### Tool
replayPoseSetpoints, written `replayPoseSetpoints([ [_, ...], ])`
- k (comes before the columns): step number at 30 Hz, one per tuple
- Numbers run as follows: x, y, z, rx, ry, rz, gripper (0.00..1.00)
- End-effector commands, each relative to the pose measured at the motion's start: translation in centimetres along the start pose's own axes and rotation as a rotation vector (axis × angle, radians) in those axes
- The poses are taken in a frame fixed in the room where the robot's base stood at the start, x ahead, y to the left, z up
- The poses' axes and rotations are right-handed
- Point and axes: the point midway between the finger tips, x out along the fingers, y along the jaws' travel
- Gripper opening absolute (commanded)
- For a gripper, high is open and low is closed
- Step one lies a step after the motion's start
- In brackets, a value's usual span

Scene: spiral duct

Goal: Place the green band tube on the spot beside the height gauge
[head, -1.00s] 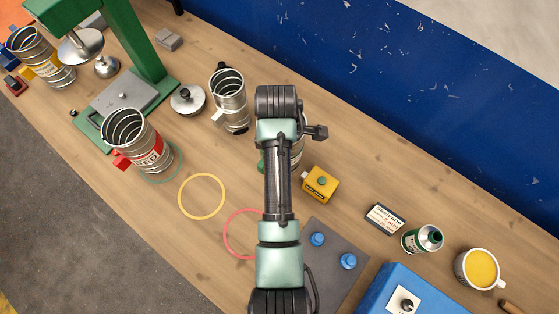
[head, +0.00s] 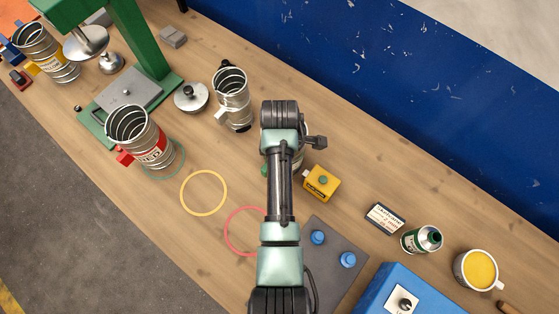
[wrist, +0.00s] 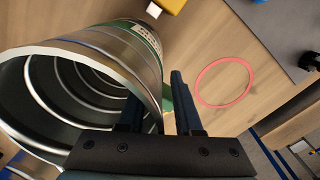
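The green band tube (wrist: 118,42) is a ribbed metal duct, large in the wrist view with its open mouth facing the camera. In the head view the green band tube (head: 299,155) is mostly hidden behind my arm. My gripper (wrist: 155,95) is at its rim, one finger inside the mouth and the other outside the wall. The fingers stand apart with a gap beside the wall; firm contact is not visible. I cannot tell surely which thing is the height gauge. Ring spots on the table are yellow (head: 203,214), red (head: 233,248) and green (head: 179,171).
A red-labelled tube (head: 148,152) stands at the green ring. A green stand (head: 144,45) rises behind it. A plain tube (head: 232,100), a lidded metal disc (head: 190,98), a yellow box (head: 321,184) and a grey plate with blue knobs (head: 332,230) surround my arm.

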Motion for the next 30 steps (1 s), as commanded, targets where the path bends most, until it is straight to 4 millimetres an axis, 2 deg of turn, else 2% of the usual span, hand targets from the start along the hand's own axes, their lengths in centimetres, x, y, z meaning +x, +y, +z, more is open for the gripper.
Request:
replayPoseSetpoints([
  [8,-0.8,0.1,0.0,0.0,0.0,0.003,0.34],
  [14,-4.2,0.2,0.0,0.0,0.001,0.008,0.34],
  [22,-10.8,0.1,0.0,0.0,0.0,0.003,0.34],
  [30,-12.4,0.0,0.0,0.0,0.0,-0.001,0.34],
])
